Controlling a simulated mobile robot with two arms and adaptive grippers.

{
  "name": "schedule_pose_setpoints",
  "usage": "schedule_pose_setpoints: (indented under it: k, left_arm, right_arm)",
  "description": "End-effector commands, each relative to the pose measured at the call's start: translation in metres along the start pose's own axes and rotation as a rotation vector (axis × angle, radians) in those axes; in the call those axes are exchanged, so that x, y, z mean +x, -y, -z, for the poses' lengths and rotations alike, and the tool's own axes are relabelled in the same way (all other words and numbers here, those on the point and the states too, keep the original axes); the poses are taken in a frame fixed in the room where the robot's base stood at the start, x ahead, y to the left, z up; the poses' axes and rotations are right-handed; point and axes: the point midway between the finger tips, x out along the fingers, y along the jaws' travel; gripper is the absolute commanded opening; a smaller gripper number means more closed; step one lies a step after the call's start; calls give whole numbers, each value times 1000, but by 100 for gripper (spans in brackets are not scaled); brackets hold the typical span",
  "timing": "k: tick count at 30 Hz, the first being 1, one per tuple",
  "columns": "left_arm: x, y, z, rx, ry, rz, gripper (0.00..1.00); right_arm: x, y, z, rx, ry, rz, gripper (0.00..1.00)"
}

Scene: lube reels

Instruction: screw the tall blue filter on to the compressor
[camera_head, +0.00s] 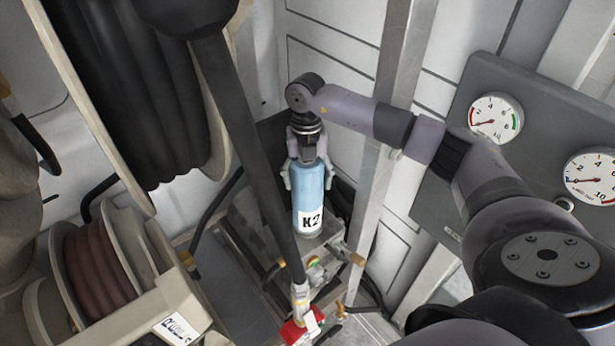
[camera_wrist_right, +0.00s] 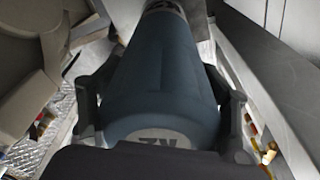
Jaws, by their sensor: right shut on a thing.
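The tall blue filter (camera_head: 308,187) stands about upright in the middle of the head view, with a white K2 label on its lower front. My right gripper (camera_head: 307,178) comes down from above and is shut on the filter's upper part, one finger on each side. In the right wrist view the filter (camera_wrist_right: 160,85) fills the middle between the fingers of the gripper (camera_wrist_right: 163,112). The filter's lower end is at the metal block of the compressor (camera_head: 305,243). I cannot tell whether the thread is engaged. My left gripper is not in view.
A large reel of black hose (camera_head: 125,85) and a smaller reel of brown hose (camera_head: 97,265) stand at the left. A black hose (camera_head: 255,150) runs down in front of the filter to a red fitting (camera_head: 300,330). A gauge panel (camera_head: 535,130) is at the right.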

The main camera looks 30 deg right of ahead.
Motion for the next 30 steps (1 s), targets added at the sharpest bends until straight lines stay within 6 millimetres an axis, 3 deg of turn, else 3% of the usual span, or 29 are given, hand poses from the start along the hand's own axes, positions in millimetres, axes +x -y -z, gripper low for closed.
schedule_pose_setpoints:
  k: [7,20,30]
  left_arm:
    - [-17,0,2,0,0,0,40]
    - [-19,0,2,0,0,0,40]
    - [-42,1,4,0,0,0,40]
  right_arm:
    - [-2,0,0,299,2,-35,8]
    - [-1,-1,0,372,2,-45,8]
    - [-2,-1,0,741,2,-88,8]
